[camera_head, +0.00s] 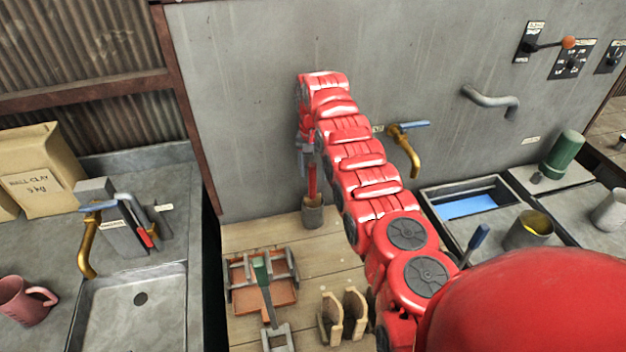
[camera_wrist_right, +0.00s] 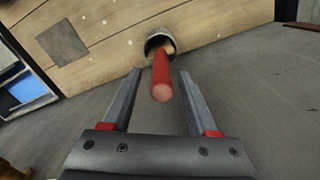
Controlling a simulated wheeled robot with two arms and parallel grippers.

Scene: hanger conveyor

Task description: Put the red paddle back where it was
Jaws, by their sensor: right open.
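The red paddle (camera_head: 312,181) stands in a grey cup (camera_head: 312,215) at the back of the wooden table, near the wall. In the right wrist view the red handle (camera_wrist_right: 161,82) points toward the camera and its lower part is inside the cup (camera_wrist_right: 152,46). My right gripper (camera_head: 306,166) is at the handle, above the cup. In the wrist view the fingers of this gripper (camera_wrist_right: 159,77) are apart, one on each side of the handle, with a gap to each. My left gripper is not in view.
A brass tap (camera_head: 408,150) sticks out of the wall to the right. A sink (camera_head: 140,320) is at the left.

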